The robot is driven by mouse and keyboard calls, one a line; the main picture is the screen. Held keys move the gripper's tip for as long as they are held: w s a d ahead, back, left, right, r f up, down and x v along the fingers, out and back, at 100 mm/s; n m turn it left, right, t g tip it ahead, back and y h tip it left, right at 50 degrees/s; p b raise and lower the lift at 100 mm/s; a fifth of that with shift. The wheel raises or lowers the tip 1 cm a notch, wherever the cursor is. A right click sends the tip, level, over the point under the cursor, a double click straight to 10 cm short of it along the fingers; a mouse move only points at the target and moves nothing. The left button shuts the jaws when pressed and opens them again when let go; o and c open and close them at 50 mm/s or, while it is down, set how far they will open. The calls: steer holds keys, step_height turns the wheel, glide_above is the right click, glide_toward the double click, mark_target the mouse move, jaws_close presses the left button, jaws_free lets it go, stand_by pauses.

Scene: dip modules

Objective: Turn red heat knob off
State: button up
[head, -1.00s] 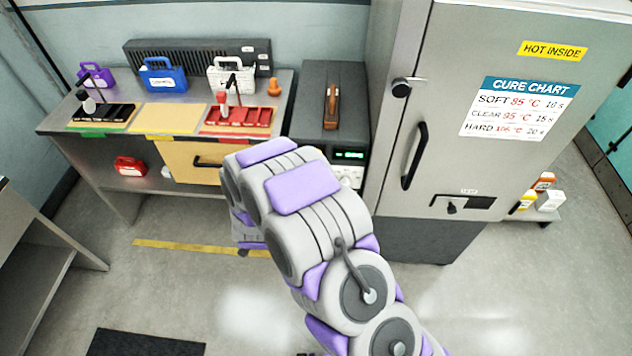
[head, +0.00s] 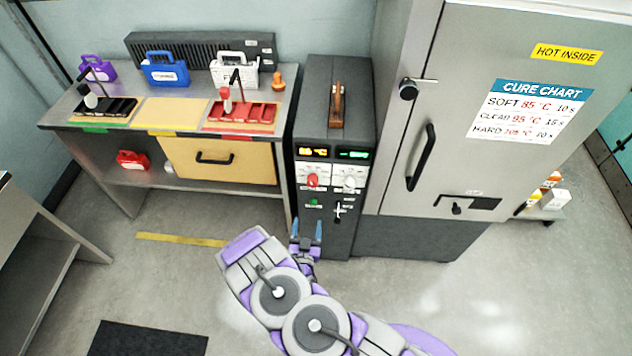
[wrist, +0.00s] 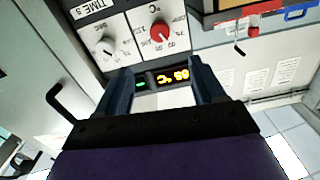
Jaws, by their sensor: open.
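The red heat knob (head: 312,180) is on the front panel of the dark control cabinet (head: 337,105), under an orange temperature display (head: 312,152). In the wrist view, the red knob (wrist: 161,33) shows just beyond my fingertips, on a white dial plate, with the orange display (wrist: 173,76) between the fingers. My gripper (head: 306,228) is open and empty, below the red knob and in front of the lower panel. It also shows in the wrist view (wrist: 163,90), its two fingers apart. It is not touching the knob.
A white knob (head: 349,182) sits right of the red one, under a green display. Below are a green button (head: 314,202) and a small lever (head: 338,211). The grey oven (head: 480,150) stands close on the right, the bench (head: 120,150) on the left. Floor in front is clear.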

mark_target(310, 184)
steer(key=w, duration=1.7)
steer(key=shift+w+d+b, duration=0.15)
steer(key=shift+d+b, duration=0.15)
steer(key=shift+b, duration=0.05)
steer(key=shift+c, duration=0.4)
steer(key=c, duration=1)
steer(key=shift+n, duration=0.4)
steer(key=n+p, duration=0.1)
steer(key=n, duration=0.4)
steer(key=shift+a+r+n, duration=0.1)
steer(key=shift+a+n, duration=0.05)
steer(key=shift+n, duration=0.15)
steer(key=n, duration=0.4)
steer(key=shift+n, duration=0.3)
steer(key=n, duration=0.4)
steer(key=shift+a+n, duration=0.1)
steer(key=shift+n, duration=0.3)
